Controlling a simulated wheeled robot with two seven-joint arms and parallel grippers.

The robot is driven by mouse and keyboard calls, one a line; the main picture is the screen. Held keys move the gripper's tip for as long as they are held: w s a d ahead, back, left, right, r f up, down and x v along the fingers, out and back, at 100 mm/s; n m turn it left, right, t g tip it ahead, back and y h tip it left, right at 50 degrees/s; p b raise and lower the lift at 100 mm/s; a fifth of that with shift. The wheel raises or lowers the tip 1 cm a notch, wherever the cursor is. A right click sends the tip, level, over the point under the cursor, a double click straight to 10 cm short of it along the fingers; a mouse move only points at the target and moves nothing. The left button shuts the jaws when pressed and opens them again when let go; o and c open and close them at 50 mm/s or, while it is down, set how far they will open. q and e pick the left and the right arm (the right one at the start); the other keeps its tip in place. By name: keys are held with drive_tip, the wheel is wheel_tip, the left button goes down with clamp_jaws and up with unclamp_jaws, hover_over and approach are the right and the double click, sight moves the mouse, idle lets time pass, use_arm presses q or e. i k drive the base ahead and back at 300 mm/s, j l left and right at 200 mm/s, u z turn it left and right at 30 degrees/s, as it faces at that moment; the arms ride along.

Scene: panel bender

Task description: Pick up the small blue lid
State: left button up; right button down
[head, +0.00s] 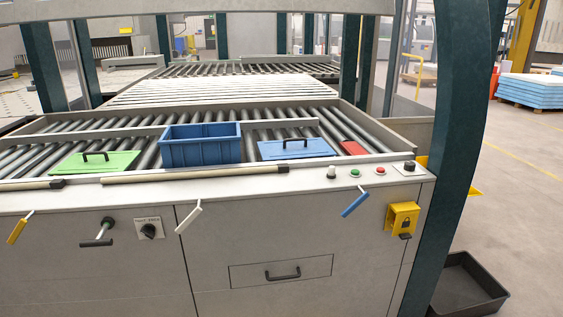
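A flat blue lid (310,149) with a dark bar handle (306,142) lies on the rollers at the front of the machine, right of the blue crate. A green lid (80,163) with a similar dark handle lies on the rollers at the left. The open blue crate (201,153) stands between the two lids. A small red flat piece (352,148) lies just right of the blue lid. Neither of my grippers shows in the head view.
The machine's front ledge (300,178) carries rods, buttons and a knob (409,166). Colored levers, a drawer (282,273) and a yellow lock box (402,218) are on the front. A dark green post (456,150) rises at right. A black tray (466,286) lies on the floor.

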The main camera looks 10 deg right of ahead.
sight(296, 148)
drive_tip(key=z, duration=1.3)
drive_tip(key=i+j, duration=0.15)
drive_tip(key=i, duration=0.5)
